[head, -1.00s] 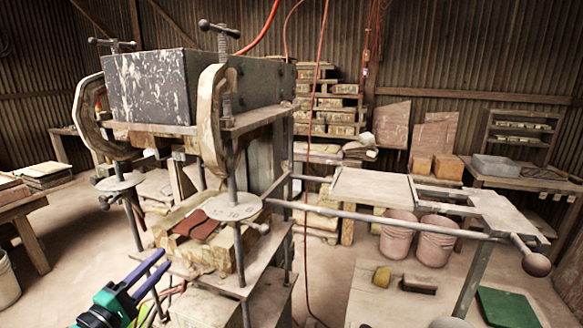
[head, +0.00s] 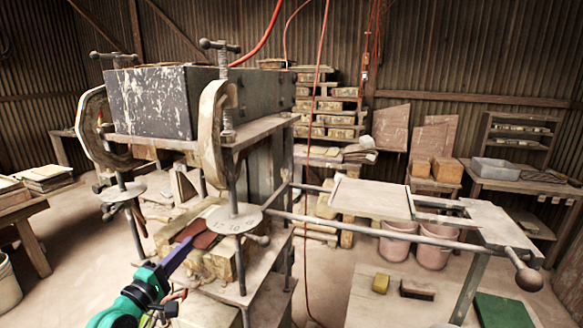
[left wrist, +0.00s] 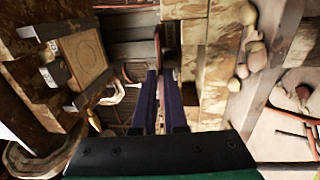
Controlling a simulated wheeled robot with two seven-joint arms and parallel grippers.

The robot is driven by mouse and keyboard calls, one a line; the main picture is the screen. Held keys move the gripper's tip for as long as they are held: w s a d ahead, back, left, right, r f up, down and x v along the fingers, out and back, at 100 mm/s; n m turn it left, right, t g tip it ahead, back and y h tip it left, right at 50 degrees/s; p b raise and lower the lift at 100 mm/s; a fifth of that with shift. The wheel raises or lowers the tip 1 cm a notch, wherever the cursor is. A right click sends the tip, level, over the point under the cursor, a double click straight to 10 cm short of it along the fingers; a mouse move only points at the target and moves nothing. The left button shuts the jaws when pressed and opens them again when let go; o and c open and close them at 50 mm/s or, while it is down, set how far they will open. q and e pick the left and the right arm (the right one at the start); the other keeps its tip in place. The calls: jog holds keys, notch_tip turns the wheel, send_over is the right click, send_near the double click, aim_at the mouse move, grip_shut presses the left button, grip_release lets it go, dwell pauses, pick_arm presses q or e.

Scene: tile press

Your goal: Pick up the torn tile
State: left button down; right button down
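The torn tile (head: 205,238) is a dark red, flat piece with an uneven edge. In the head view it lies on the yellowish brick stack under the press. My left gripper (head: 188,244) has its purple fingers at the tile's left side, covering part of it. In the left wrist view the fingers (left wrist: 161,78) run close together, with a narrow gap, and a reddish-brown edge (left wrist: 173,60) shows by their tips. I cannot tell whether they grip it. My right gripper is not in view.
A round metal plate (head: 234,219) on a screw post stands just right of the tile. The press's dark block (head: 150,103) hangs above. A rail frame (head: 375,198) extends right.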

pick_arm(q)
jog(key=shift+r, duration=0.15)
jog(key=shift+r+p, duration=0.5)
jog(key=shift+p, duration=0.1)
jog(key=shift+s+a+f, duration=0.15)
jog(key=shift+s+a, duration=0.05)
jog(key=shift+s, duration=0.2)
jog(key=r+b+v, duration=0.1)
jog(key=b+v, duration=0.4)
jog(key=v, duration=0.8)
jog(key=shift+r, duration=0.45)
